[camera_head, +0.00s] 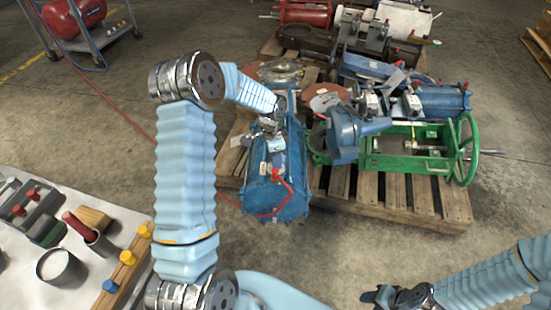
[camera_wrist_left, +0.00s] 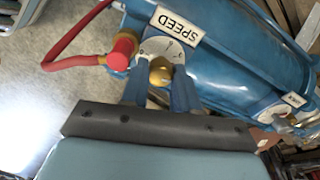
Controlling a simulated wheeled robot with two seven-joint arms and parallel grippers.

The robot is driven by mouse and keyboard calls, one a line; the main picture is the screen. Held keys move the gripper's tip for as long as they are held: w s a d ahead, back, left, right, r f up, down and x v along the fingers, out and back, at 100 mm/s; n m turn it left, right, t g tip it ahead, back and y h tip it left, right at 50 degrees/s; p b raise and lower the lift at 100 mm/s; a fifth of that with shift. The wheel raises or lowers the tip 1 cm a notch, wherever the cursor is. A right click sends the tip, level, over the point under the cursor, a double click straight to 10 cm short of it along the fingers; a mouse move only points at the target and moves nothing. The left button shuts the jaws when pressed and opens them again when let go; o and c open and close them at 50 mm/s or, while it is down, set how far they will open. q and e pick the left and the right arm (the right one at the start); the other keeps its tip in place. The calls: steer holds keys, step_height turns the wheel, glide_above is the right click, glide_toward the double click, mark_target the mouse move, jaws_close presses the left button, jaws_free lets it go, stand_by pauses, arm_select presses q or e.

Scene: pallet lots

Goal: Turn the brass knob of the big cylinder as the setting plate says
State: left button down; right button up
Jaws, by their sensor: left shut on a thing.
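The big blue cylinder (camera_head: 285,180) lies on the pallet in the head view; it also fills much of the left wrist view (camera_wrist_left: 225,65). A brass knob (camera_wrist_left: 160,72) sits on it in front of a white dial plate (camera_wrist_left: 162,48), whose small marks I cannot read. A white plate reading SPEED (camera_wrist_left: 177,24) is beside the dial. My left gripper (camera_wrist_left: 158,88) has a blue finger on each side of the knob and is shut on it. In the head view the left gripper's fingertips are hard to see. My right gripper (camera_head: 378,296) is low at the right, its jaw gap unclear.
A red valve (camera_wrist_left: 121,52) with a red hose (camera_wrist_left: 75,30) stands close beside the knob. A green-framed machine (camera_head: 400,155) and other blue cylinders share the wooden pallet (camera_head: 430,205). A workbench (camera_head: 85,280) with tools is at the left. Bare floor lies in front.

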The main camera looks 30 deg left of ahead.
arm_select(q)
steer(key=shift+m, duration=0.9)
steer(key=c, duration=0.8)
jaws_free()
steer(key=shift+c, duration=0.2)
